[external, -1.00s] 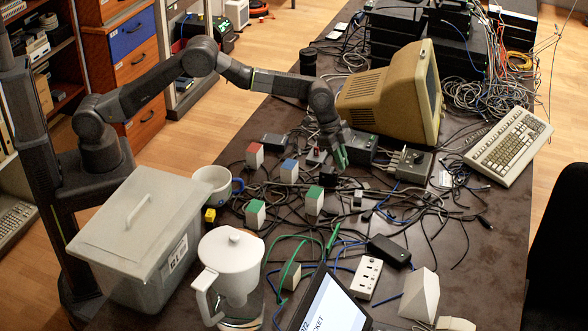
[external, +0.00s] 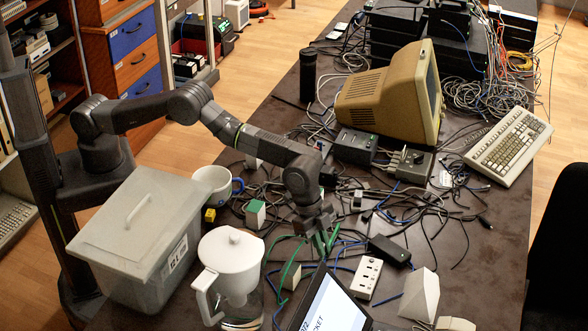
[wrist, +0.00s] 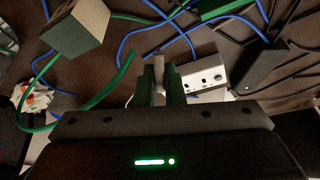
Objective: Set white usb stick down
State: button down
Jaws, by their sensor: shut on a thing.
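My gripper (external: 325,243) is low over the table's cables, between the white socket strip and the white-and-green cube. In the wrist view, the green fingers of my gripper (wrist: 161,84) are shut on a small pale stick, the white usb stick (wrist: 159,71). Only a narrow strip of it shows between the fingers. In the external view the stick is too hidden to make out. I cannot tell whether it touches the table.
Close by are the socket strip (external: 363,279), a black adapter (external: 389,250), a beige block (external: 291,277), a laptop (external: 335,303) and a glass-and-white jug (external: 232,264). Blue, green and black cables cross the table. A white-and-green cube (external: 255,213) stands to the left.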

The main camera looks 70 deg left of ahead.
jog(key=shift+f+p, duration=0.35)
jog(key=shift+f, duration=2.45)
jog(key=shift+f, duration=0.2)
jog(key=c, duration=1.5)
grip_release()
jog(key=shift+r, duration=0.1)
jog(key=shift+r, duration=0.3)
jog(key=b+v, duration=0.1)
jog(key=v, duration=1)
jog(key=shift+s+a+r+b, duration=0.15)
jog(key=shift+a+r+b, duration=0.1)
jog(key=shift+a+b, duration=0.05)
